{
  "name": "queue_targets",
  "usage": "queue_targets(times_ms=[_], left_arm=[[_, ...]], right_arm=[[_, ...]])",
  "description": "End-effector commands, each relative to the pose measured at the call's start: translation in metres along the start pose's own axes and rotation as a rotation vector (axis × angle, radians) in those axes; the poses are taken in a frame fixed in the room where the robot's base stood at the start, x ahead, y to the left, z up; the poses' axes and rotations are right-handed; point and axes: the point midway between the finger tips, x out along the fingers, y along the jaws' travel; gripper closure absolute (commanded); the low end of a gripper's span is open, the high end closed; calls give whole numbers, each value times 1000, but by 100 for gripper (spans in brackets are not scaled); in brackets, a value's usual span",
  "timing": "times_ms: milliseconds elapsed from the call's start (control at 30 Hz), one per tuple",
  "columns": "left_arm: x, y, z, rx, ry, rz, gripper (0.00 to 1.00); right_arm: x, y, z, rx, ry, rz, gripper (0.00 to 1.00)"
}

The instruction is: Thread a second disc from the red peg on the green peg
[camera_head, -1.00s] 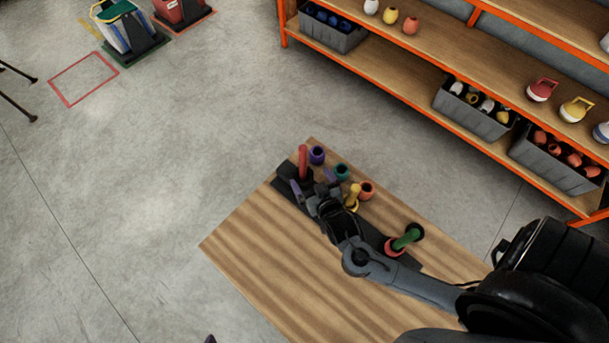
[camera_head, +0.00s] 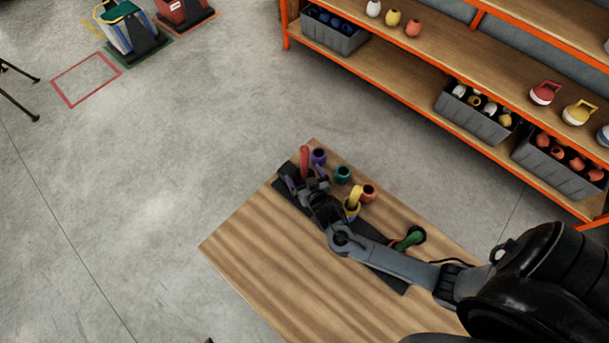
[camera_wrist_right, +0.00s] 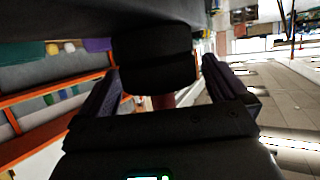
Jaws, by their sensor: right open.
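The red peg (camera_head: 304,160) stands at the far left end of a dark base on the wooden table. My right gripper (camera_head: 303,182) is open beside the lower part of this peg. In the right wrist view, its two fingers (camera_wrist_right: 163,92) are spread either side of two dark stacked, disc-like shapes (camera_wrist_right: 155,62); a short reddish piece of peg (camera_wrist_right: 163,101) shows just below them. I cannot tell whether the fingers touch them. The green peg (camera_head: 409,240) tilts at the base's other end, with a reddish ring low on it, partly hidden by my right arm. My left gripper is not clearly visible.
A yellow peg (camera_head: 355,194) stands between red and green. The front of the wooden table (camera_head: 270,250) is clear. An orange-framed shelf (camera_head: 400,75) stands behind.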

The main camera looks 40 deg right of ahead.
Motion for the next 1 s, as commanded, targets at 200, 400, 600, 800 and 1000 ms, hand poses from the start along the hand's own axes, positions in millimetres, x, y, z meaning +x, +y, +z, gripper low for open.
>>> queue_targets(times_ms=[200,400,600,800,1000], left_arm=[[0,1,0,-6,1,4,10],[0,3,-1,-12,2,10,10],[0,3,-1,-12,2,10,10],[0,2,-1,-9,1,7,10],[0,1,0,-2,0,2,10]], right_arm=[[1,0,0,0,-1,0,0],[1,0,0,-1,-1,0,17],[1,0,0,-1,-1,0,48],[1,0,0,-1,-1,0,47],[1,0,0,0,-1,0,55]])
